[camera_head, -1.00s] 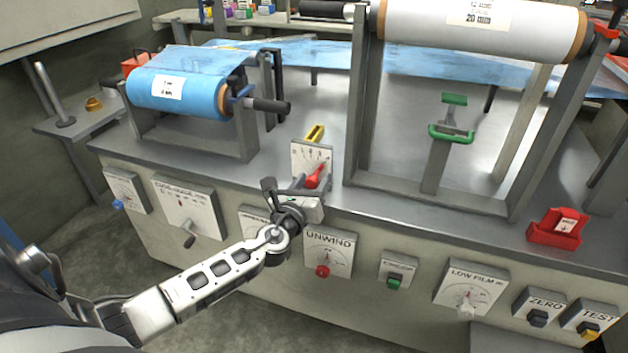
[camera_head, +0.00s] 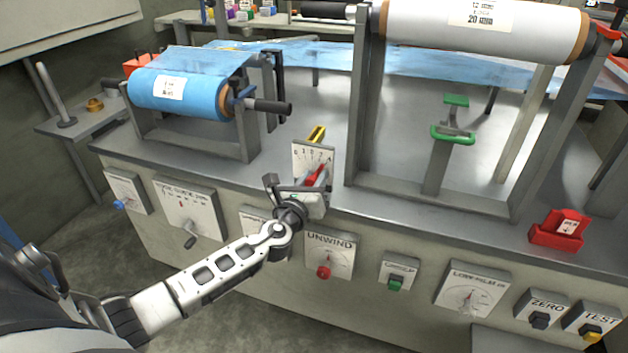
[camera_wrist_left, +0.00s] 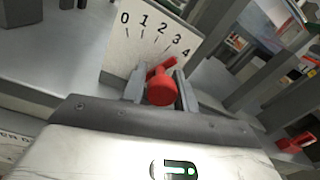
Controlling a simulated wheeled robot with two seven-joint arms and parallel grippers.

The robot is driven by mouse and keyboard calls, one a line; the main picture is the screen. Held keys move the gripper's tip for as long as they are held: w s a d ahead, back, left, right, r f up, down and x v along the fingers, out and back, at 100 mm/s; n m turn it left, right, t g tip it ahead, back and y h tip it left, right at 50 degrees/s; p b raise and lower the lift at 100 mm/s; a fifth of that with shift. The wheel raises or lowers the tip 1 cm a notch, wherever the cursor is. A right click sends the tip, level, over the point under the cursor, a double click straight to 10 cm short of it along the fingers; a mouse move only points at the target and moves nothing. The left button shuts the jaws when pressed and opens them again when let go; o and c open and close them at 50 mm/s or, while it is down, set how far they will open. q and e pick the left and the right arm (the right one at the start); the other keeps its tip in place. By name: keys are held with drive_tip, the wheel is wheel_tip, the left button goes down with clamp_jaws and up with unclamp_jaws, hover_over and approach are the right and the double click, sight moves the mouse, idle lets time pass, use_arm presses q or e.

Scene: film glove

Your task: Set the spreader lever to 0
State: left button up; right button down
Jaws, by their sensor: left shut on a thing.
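The spreader lever (camera_head: 316,175) is red and stands in front of a white scale plate (camera_head: 303,153) on the bench's front edge. In the left wrist view the scale (camera_wrist_left: 142,45) reads 0 to 4 from left to right, and the red lever (camera_wrist_left: 161,88) leans right, toward the 3 and 4 end. My left gripper (camera_head: 300,186) is at the lever. In the left wrist view its two fingers (camera_wrist_left: 159,90) stand on either side of the red knob, shut on it. My right gripper is in neither view.
Front panels carry an UNWIND dial (camera_head: 330,257), a green switch (camera_head: 396,282) and a low film dial (camera_head: 470,293). A blue film roll (camera_head: 185,95) sits behind left, a white roll (camera_head: 480,28) on a grey frame behind right. A red box (camera_head: 558,232) stands at the right edge.

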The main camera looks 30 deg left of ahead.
use_arm(q)
drive_tip(key=shift+d+f+h, duration=0.15)
drive_tip(key=shift+d+h, duration=0.15)
drive_tip(key=shift+d, duration=0.05)
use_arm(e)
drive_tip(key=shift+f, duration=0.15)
use_arm(q)
drive_tip(key=n+b, duration=0.1)
drive_tip(key=n, duration=0.1)
drive_tip(key=a+n+b, duration=0.1)
drive_tip(key=n, duration=0.1)
drive_tip(key=shift+s, duration=0.15)
drive_tip(key=n, duration=0.1)
drive_tip(key=a+n+b, duration=0.1)
drive_tip(key=n, duration=0.1)
drive_tip(key=a+n+b, duration=0.1)
drive_tip(key=n, duration=0.1)
drive_tip(key=shift+s, duration=0.2)
drive_tip(key=shift+a+n+b, duration=0.3)
drive_tip(key=shift+n+b, duration=0.1)
drive_tip(key=shift+n, duration=0.6)
drive_tip(key=shift+s+a+n, duration=0.1)
drive_tip(key=shift+a+n, duration=0.05)
drive_tip(key=shift+n, duration=0.25)
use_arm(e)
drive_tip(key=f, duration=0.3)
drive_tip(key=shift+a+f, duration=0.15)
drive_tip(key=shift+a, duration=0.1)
